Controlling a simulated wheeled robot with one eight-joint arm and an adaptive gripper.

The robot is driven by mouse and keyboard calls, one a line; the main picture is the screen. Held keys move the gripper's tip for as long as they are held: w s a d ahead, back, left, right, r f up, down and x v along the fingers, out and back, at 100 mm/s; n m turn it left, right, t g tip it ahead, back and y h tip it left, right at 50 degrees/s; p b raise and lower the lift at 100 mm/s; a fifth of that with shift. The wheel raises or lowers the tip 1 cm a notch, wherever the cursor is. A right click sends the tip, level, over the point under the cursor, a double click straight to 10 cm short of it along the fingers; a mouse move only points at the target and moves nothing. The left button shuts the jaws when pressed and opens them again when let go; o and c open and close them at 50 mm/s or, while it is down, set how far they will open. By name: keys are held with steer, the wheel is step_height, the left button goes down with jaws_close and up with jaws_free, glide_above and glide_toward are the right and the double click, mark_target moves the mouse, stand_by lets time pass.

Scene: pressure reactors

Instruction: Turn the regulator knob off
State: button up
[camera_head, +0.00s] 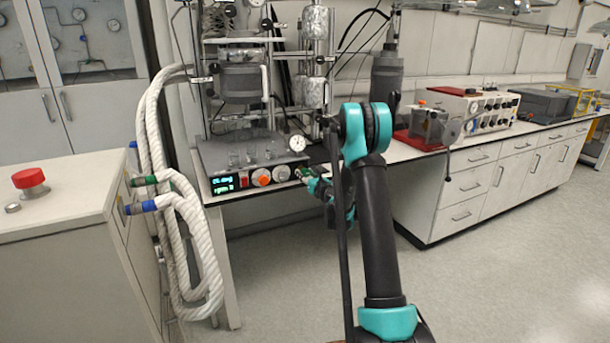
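The dark grey control unit (254,152) sits on the bench. Its front panel carries a lit green display (222,185), a small red switch (243,182), an orange-centred round knob (262,177) and a pale round knob (282,173). I cannot tell which of these is the regulator knob, or its setting.
A round gauge (297,143) stands above the unit's right end. Reactor vessels (240,82) rise behind it. Thick white hoses (180,200) hang at left beside a cabinet with a red button (30,180). Open floor (480,280) lies at right.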

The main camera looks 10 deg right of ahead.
steer(key=c, duration=0.6)
